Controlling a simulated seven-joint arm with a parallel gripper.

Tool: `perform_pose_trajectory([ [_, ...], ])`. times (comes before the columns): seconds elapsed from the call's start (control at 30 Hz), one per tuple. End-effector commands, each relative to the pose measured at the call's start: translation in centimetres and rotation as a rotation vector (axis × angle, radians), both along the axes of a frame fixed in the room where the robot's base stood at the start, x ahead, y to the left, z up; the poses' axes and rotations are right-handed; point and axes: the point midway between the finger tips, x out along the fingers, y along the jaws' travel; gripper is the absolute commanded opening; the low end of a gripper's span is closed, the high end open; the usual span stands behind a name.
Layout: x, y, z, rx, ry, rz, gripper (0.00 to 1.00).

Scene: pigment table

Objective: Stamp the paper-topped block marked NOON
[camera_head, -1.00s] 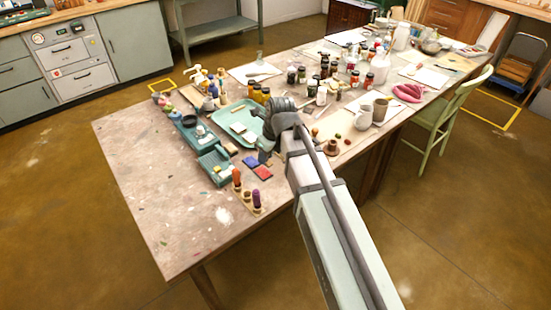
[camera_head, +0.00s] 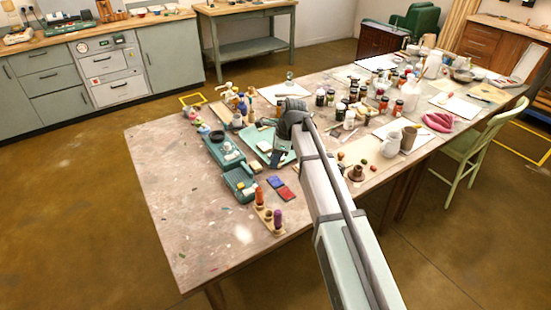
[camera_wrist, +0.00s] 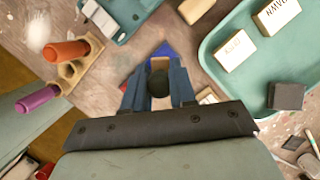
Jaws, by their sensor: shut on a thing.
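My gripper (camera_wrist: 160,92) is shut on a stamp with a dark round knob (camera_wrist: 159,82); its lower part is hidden. In the head view my gripper (camera_head: 277,158) is over the near part of the green tray (camera_head: 254,132). In the wrist view the tray (camera_wrist: 212,62) holds a paper-topped block marked DAWN (camera_wrist: 278,15), upside down, and another block (camera_wrist: 236,48) whose word looks like DUSK. A third pale block (camera_wrist: 207,96) is mostly hidden behind my right finger. I cannot read NOON on any block.
The blue ink pad (camera_head: 276,182) and red ink pad (camera_head: 286,194) lie beside the tray. A wooden rack (camera_head: 268,214) holds an orange-handled stamp (camera_head: 260,197) and a purple one (camera_head: 277,217). A dark block (camera_wrist: 286,96) is at the tray. The table's left part is clear.

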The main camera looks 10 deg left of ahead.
Motion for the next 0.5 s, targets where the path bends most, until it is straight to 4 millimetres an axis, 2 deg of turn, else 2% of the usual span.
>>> perform_pose_trajectory([
  [0.27, 0.0, 0.0, -1.2, 0.000, 0.002, 0.002, 0.06],
  [0.5, 0.0, 0.0, -3.2, 0.000, 0.001, 0.000, 0.06],
])
